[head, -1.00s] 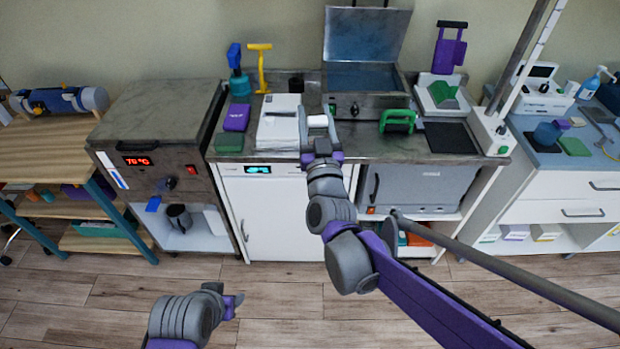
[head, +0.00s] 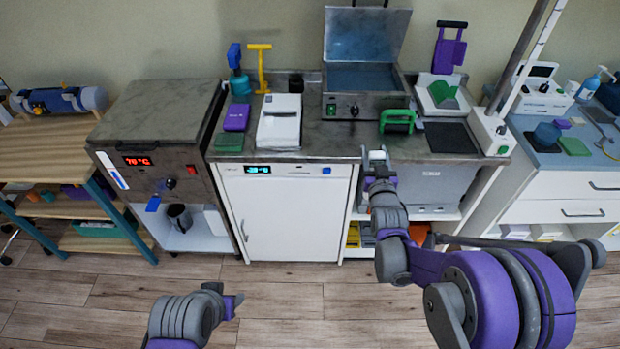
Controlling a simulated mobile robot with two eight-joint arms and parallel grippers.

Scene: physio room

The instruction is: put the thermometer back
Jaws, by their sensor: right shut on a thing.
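My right gripper (head: 376,157) is in front of the counter's front edge, before the grey box on the shelf below. It is shut on a small whitish thing (head: 377,155), mostly hidden by the fingers. I cannot make out its shape well enough to say it is the thermometer. No other thermometer can be made out. My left gripper (head: 236,302) is low over the floor, apart from the furniture; its finger gap cannot be made out.
The steel counter (head: 315,140) bears a white device (head: 279,121), a purple box (head: 237,117), an open-lidded steel bath (head: 362,105), a green-handled thing (head: 397,121) and a dark pad (head: 451,138). A white fridge (head: 290,215) stands below. Bare counter shows left of my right gripper.

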